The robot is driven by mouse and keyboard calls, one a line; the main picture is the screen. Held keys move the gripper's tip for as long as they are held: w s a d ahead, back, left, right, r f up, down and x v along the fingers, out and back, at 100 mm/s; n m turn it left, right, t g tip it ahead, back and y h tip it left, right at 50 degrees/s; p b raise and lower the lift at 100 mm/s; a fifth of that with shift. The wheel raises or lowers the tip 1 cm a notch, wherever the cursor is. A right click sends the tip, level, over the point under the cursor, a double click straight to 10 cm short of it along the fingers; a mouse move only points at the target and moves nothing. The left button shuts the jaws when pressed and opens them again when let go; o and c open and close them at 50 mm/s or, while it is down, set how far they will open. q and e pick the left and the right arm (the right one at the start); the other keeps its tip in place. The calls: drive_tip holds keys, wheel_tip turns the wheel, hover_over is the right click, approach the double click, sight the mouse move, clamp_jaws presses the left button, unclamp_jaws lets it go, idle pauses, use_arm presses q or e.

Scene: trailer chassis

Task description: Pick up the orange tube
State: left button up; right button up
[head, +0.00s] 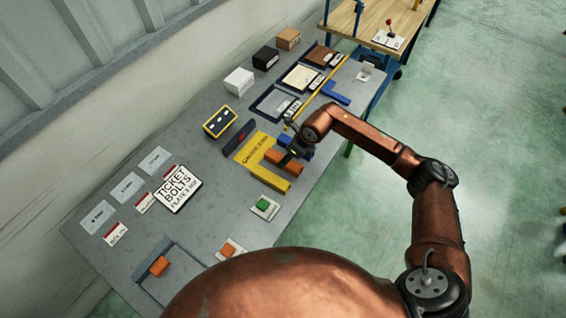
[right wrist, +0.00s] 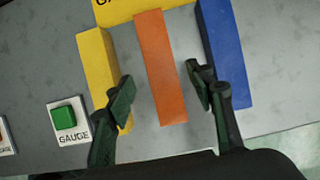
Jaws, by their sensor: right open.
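The orange tube (right wrist: 161,70) lies on the grey table between a yellow block and a blue block, with its far end at a yellow plate. In the head view my right gripper (head: 293,148) is over the tube's far part. My left gripper is not in view.
The yellow block (right wrist: 104,75) and blue block (right wrist: 224,55) flank the tube closely. A green button on a gauge card (head: 264,206) is nearby. A ticket sign (head: 177,189), boxes (head: 239,81) and trays (head: 274,103) stand elsewhere on the table (head: 215,190).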

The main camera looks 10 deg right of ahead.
drive_tip(key=x, duration=0.5)
drive_tip(key=shift+w+d, duration=0.1)
drive_tip(key=shift+c, duration=0.3)
drive_tip(key=shift+r, duration=0.1)
clamp_jaws()
